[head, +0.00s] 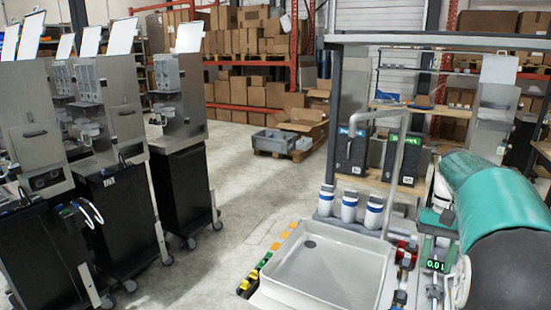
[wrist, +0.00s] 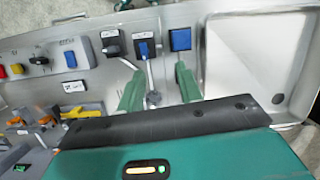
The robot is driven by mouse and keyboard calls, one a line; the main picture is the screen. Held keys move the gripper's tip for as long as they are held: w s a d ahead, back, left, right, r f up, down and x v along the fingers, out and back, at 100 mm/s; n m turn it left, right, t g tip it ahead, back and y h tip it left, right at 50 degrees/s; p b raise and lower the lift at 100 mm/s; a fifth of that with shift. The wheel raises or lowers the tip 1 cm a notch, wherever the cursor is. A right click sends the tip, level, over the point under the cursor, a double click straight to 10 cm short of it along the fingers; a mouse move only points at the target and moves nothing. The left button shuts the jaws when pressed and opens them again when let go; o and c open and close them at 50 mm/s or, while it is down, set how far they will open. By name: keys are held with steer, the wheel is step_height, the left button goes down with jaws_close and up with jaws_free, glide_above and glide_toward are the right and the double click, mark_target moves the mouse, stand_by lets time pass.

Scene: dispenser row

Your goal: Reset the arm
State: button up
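My gripper (wrist: 158,80) shows in the wrist view as two green fingers that stand apart, with nothing held between them. It is over a grey metal panel (wrist: 215,85) with switches. A black switch with a blue face (wrist: 144,48) lies just beyond the fingertips, and a second blue-faced switch (wrist: 180,40) is to its right. In the head view my arm (head: 490,200) is a large teal and dark shape at the right edge. The gripper's fingers cannot be made out clearly there.
A white sink basin (head: 330,270) is at the front, with a tall grey pipe (head: 395,160) and white-blue canisters (head: 349,207) behind it. Grey dispenser carts (head: 110,180) line the left. Concrete floor (head: 240,190) is clear between them. Boxes fill the back racks.

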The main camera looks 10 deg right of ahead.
steer(key=s+a+r+n+t+h, duration=0.1)
steer(key=s+a+t, duration=0.15)
steer(key=a, duration=0.45)
steer(key=s+a+r+n+t, duration=0.1)
steer(key=s+a+r+n, duration=0.15)
steer(key=a, duration=0.45)
steer(key=s+a+f+n+t, duration=0.2)
steer(key=s+a+f+t, duration=0.2)
steer(key=s+a, duration=0.6)
steer(key=shift+s+a+f+t+h, duration=0.15)
steer(key=shift+a+f+t+h, duration=0.25)
steer(key=shift+f, duration=0.5)
